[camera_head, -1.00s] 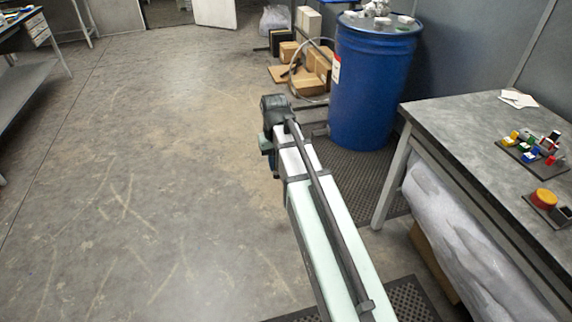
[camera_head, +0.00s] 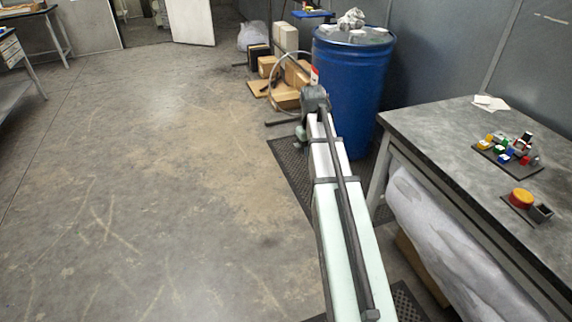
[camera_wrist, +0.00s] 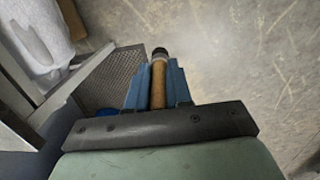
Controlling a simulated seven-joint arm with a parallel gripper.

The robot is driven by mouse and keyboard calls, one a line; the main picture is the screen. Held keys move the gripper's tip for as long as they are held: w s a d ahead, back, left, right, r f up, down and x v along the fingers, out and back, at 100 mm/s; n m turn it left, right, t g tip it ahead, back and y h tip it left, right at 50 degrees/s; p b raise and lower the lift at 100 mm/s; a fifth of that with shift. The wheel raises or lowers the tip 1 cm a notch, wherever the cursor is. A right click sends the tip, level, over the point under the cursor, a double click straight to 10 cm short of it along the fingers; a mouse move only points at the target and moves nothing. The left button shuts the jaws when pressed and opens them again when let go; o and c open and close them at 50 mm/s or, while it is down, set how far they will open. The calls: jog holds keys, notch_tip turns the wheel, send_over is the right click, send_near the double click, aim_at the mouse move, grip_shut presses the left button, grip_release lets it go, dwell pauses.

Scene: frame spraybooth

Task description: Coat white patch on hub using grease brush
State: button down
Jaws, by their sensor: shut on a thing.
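In the wrist view my gripper (camera_wrist: 158,78) has its two blue fingers shut on the grease brush (camera_wrist: 159,88). The brush has a tan handle, a grey collar and a dark end, and it points away from the wrist between the fingers. In the head view my arm reaches forward over the floor, and its far end overlaps the left edge of the blue drum. The fingers and brush are hidden there. I cannot make out a hub or a white patch in either view.
The blue drum (camera_head: 352,90) has a crumpled white thing (camera_head: 351,18) on top. A grey workbench (camera_head: 425,125) at right carries a tray of coloured pieces (camera_head: 508,151) and an orange-red round thing (camera_head: 521,198). Cardboard boxes (camera_head: 286,97) stand left of the drum. Floor at left is clear.

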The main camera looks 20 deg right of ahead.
jog(key=s+d+r, duration=0.2)
jog(key=s+d, duration=0.2)
jog(key=d, duration=0.6)
jog(key=s+d+r+g, duration=0.15)
jog(key=s+d, duration=0.25)
jog(key=d, duration=0.6)
jog(key=s+d+r, duration=0.3)
jog(key=s+d, duration=0.1)
jog(key=d, duration=0.6)
jog(key=s+d+r+g+h, duration=0.1)
jog(key=s+d+r, duration=0.2)
jog(key=s+d, duration=0.9)
jog(key=s+d+r, duration=0.3)
jog(key=s+d, duration=0.7)
jog(key=s, duration=0.3)
jog(key=shift+s+d+f, duration=0.1)
jog(key=shift+f, duration=1.3)
jog(key=shift+d+f, duration=0.1)
jog(key=shift+f, duration=1.3)
jog(key=shift+f, duration=0.7)
jog(key=shift+r, duration=0.1)
notch_tip(320, 180, up, 7)
